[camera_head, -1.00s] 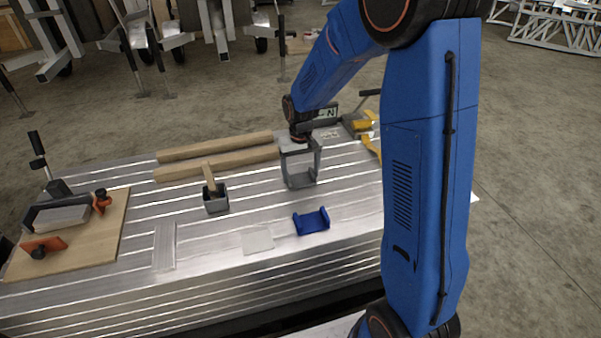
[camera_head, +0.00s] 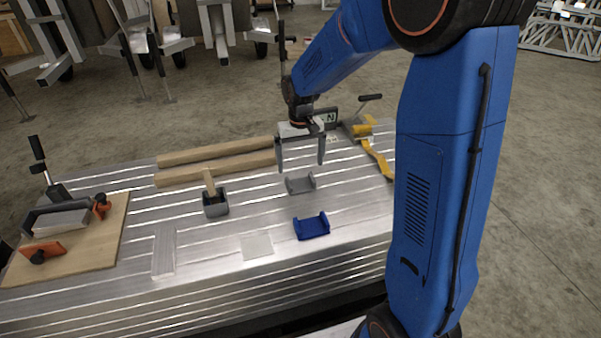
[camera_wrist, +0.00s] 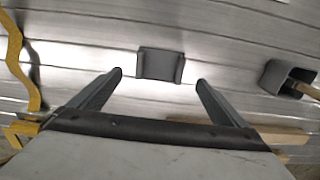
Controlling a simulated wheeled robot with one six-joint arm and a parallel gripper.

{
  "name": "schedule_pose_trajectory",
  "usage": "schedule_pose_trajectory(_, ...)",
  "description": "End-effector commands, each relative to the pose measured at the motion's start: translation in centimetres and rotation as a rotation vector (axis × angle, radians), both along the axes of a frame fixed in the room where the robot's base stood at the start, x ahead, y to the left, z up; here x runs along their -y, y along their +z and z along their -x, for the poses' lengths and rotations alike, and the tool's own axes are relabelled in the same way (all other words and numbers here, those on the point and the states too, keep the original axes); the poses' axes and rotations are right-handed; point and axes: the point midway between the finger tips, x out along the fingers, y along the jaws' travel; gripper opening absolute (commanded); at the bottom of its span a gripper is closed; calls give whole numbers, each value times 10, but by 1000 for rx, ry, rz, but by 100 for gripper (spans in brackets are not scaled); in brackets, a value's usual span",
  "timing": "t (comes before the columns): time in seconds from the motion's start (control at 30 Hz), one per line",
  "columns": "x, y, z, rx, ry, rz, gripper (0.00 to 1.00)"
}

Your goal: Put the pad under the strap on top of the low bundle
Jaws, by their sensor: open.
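A grey U-shaped channel piece (camera_head: 300,184) lies on the ribbed aluminium surface (camera_head: 200,240); it also shows in the wrist view (camera_wrist: 161,65). A similar blue piece (camera_head: 311,226) lies nearer the front. Which piece is the pad I cannot tell for sure. My gripper (camera_head: 300,167) is open and empty above the grey piece, apart from it; in the wrist view the grey piece is seen between and beyond the fingertips (camera_wrist: 159,78). A yellow strap (camera_head: 377,158) lies loosely curved at the right, by a yellow fitting (camera_head: 361,131). I cannot make out a separate low bundle.
A grey box with a wooden handle (camera_head: 215,204) stands left of the grey piece. Two wooden bars (camera_head: 215,150) lie behind. A wooden board (camera_head: 105,240) with clamped pieces is at the left. A thin flat plate (camera_head: 257,246) lies in front.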

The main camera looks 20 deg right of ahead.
Motion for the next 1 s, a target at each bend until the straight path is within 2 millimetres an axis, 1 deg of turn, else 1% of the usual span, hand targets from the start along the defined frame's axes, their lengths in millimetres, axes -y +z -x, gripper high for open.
schedule_pose_trajectory(0.03, 0, 10, -1, 4, 0, -1, 96)
schedule_pose_trajectory(0.1, 0, 22, -1, 3, 0, 0, 96)
schedule_pose_trajectory(0.23, 0, 38, -1, 2, 0, 0, 96)
schedule_pose_trajectory(0.4, 0, 49, 0, 1, 0, 0, 96)
schedule_pose_trajectory(0.53, 0, 51, 1, 1, 0, 0, 96)
schedule_pose_trajectory(0.63, 2, 57, 6, 9, 0, -1, 96)
schedule_pose_trajectory(0.77, 9, 75, 26, 38, 0, -4, 96)
schedule_pose_trajectory(0.9, 20, 100, 60, 81, 0, -8, 96)
schedule_pose_trajectory(1.0, 27, 115, 85, 111, -1, -10, 96)
